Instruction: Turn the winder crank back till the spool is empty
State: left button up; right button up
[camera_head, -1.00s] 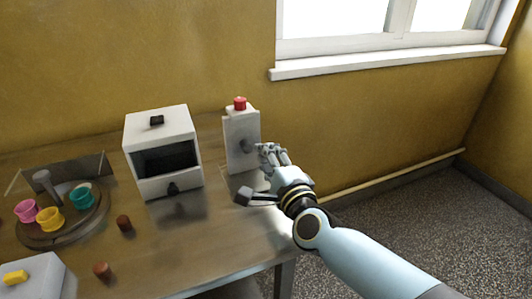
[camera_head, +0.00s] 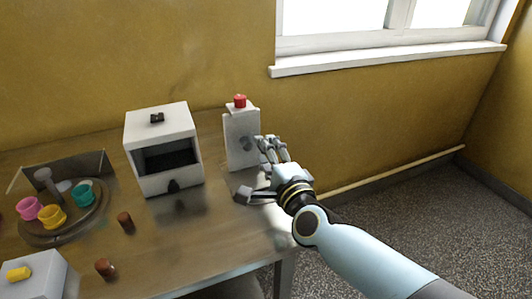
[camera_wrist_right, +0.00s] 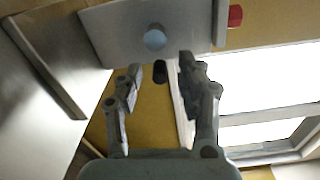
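The winder appears to be the upright white box (camera_head: 238,150) near the table's right end, with a red cap (camera_head: 240,101) on top. A round blue-grey hub (camera_wrist_right: 154,39) sits on its face in the right wrist view. A small dark knob (camera_wrist_right: 160,72), perhaps the crank's handle, shows near the hub. My right gripper (camera_head: 268,146) is beside the box's right side. In the right wrist view the gripper (camera_wrist_right: 160,68) has its fingers apart on either side of the dark knob, with gaps visible. I cannot make out the spool or its thread. My left gripper is out of view.
A white open-fronted box (camera_head: 160,119) stands left of the winder. A round turntable (camera_head: 60,236) with coloured cups is at the left. Two brown cylinders (camera_head: 125,222) and a white box with a yellow button (camera_head: 18,274) are nearer.

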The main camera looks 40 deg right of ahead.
jog(key=shift+s, duration=0.2)
jog(key=v, duration=1.1)
jog(key=shift+s+a, duration=0.2)
jog(key=shift+s, duration=0.1)
